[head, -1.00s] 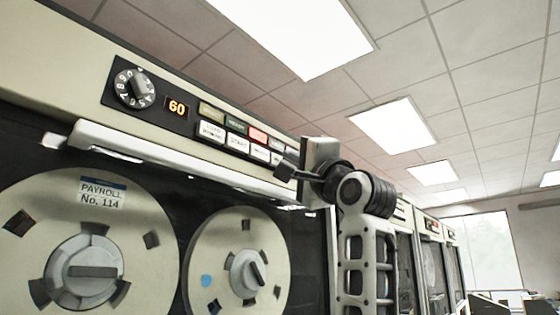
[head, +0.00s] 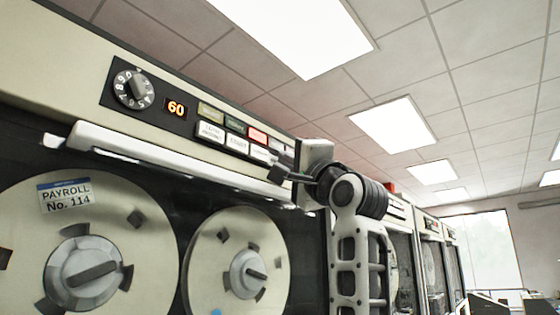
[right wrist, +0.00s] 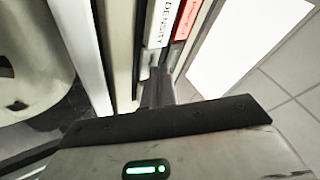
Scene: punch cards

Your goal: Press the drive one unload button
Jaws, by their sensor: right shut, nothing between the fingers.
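The nearest tape drive's control panel (head: 150,95) carries two rows of small buttons. In the head view, LOAD REWIND (head: 211,131) and START (head: 237,144) are in the lower row, with a white button (head: 262,154) to their right whose label I cannot read. No unload label is legible. My right gripper (head: 277,174) is shut and empty, its tips at the right end of the button rows. In the right wrist view the shut fingers (right wrist: 156,88) point at the panel beside a white DENSITY label (right wrist: 161,22); whether they touch a button is unclear. My left gripper is out of view.
A pale ledge (head: 170,160) runs below the panel, above two tape reels (head: 240,270). More drives (head: 430,250) stand farther right.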

